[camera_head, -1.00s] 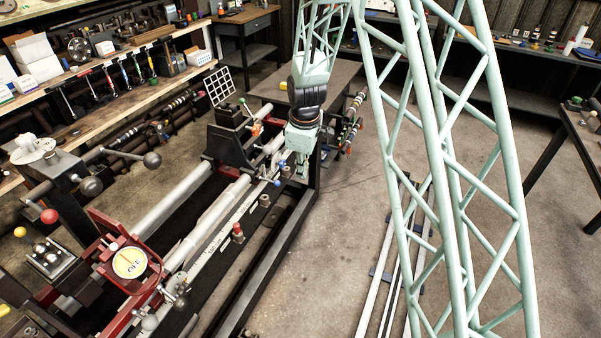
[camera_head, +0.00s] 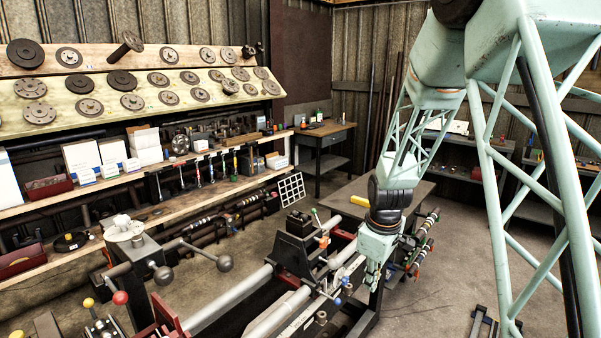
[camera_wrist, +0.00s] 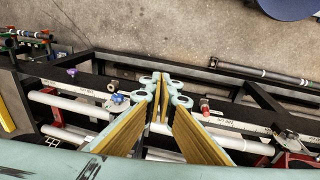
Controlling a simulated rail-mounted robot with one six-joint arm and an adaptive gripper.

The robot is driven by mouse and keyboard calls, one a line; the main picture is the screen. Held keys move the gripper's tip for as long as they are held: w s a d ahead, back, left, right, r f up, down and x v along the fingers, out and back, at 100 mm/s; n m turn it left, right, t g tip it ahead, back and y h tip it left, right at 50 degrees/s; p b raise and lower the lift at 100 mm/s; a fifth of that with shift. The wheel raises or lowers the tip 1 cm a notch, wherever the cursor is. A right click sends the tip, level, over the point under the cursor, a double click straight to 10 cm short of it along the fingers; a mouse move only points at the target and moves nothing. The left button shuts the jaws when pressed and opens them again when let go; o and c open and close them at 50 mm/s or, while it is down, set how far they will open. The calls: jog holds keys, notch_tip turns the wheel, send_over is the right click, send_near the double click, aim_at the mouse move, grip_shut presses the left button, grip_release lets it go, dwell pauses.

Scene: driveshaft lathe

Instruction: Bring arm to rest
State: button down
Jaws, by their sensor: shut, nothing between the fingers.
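My gripper (camera_head: 371,282) hangs fingers-down at the end of my pale green arm, over the far right end of the lathe (camera_head: 268,318) in the head view. In the wrist view, my gripper (camera_wrist: 160,80) shows its yellow-padded fingers with their tips together and nothing between them. The lathe's pale rails (camera_wrist: 75,104) pass below the fingers, and a blue knob (camera_wrist: 117,98) lies to their left. I cannot tell the exact height of the fingertips above the lathe.
A grey table (camera_head: 345,205) with a yellow item stands behind my gripper. A rack of colourful shafts (camera_head: 425,245) is just right of it. Shelves with discs (camera_head: 130,100) line the left wall. Open concrete floor (camera_head: 440,300) lies to the right.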

jog(key=s+r+m, duration=0.5)
jog(key=s+r, duration=1.3)
jog(key=r, duration=0.3)
jog(key=s+r+m+t, duration=0.1)
jog(key=s+r+m, duration=0.1)
jog(key=s, duration=1.2)
jog(key=s+r+m+b, duration=0.1)
jog(key=s+r+m, duration=0.2)
jog(key=s, duration=1.1)
notch_tip(320, 180, up, 2)
jog(key=shift+s+r+t+b, duration=0.1)
jog(key=shift+s+t+b, duration=0.1)
jog(key=shift+t+b, duration=0.15)
